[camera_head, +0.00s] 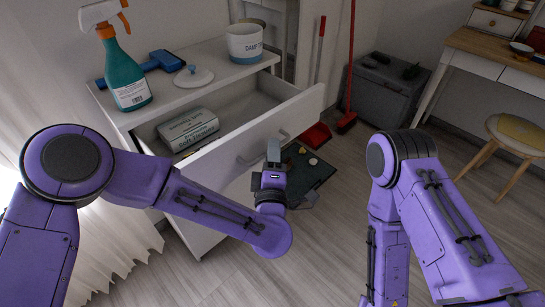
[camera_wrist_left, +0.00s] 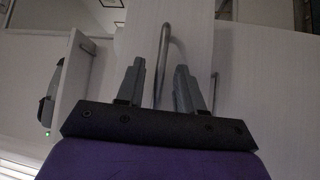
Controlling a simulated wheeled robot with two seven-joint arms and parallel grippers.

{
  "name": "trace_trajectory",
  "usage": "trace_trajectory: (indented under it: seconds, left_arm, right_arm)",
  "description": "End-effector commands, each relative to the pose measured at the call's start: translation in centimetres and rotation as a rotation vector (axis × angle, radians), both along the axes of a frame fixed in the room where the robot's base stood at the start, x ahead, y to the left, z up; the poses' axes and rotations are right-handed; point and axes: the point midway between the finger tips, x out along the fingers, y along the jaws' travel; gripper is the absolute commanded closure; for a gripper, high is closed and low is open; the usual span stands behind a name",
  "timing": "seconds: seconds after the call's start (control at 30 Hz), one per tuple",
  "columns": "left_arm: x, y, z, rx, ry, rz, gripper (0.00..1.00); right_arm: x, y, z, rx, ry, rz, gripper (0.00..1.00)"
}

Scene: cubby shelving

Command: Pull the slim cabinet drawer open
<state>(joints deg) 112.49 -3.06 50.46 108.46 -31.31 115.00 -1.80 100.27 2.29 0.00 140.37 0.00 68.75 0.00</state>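The white cabinet drawer (camera_head: 300,108) stands pulled out from the white cabinet (camera_head: 206,60), its interior showing. A grey box with lettering (camera_head: 188,129) lies inside it. The drawer's front has a curved metal handle (camera_head: 248,159). My left gripper (camera_head: 274,150) is at the drawer's front, beside this handle. In the left wrist view, the two fingers of the left gripper (camera_wrist_left: 158,88) are spread apart, with a metal handle bar (camera_wrist_left: 163,52) between them. Gaps show on both sides of the bar. My right arm is at the right; its gripper is out of view.
On the cabinet top stand a spray bottle (camera_head: 125,72), a blue brush-like tool (camera_head: 160,62), a white lid (camera_head: 194,76) and a white canister (camera_head: 244,43). A red dustpan (camera_head: 316,136), dark mat (camera_head: 308,172) and grey bin (camera_head: 385,88) are on the floor beyond.

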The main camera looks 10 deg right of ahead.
Motion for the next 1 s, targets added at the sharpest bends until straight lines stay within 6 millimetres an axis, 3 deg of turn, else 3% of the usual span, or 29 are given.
trace_trajectory:
  seconds: [0.5, 1.0]
  left_arm:
    - [-9.5, 1.5, -1.3, 0.002, -0.002, -0.004, 0.63]
    - [-10.2, 1.8, -1.4, 0.001, 0.0, 0.0, 0.63]
  right_arm:
    - [0.0, 0.0, -0.5, 0.0, 0.0, 0.0, 1.0]
    - [0.0, 0.0, -0.5, 0.0, 0.0, 0.0, 1.0]
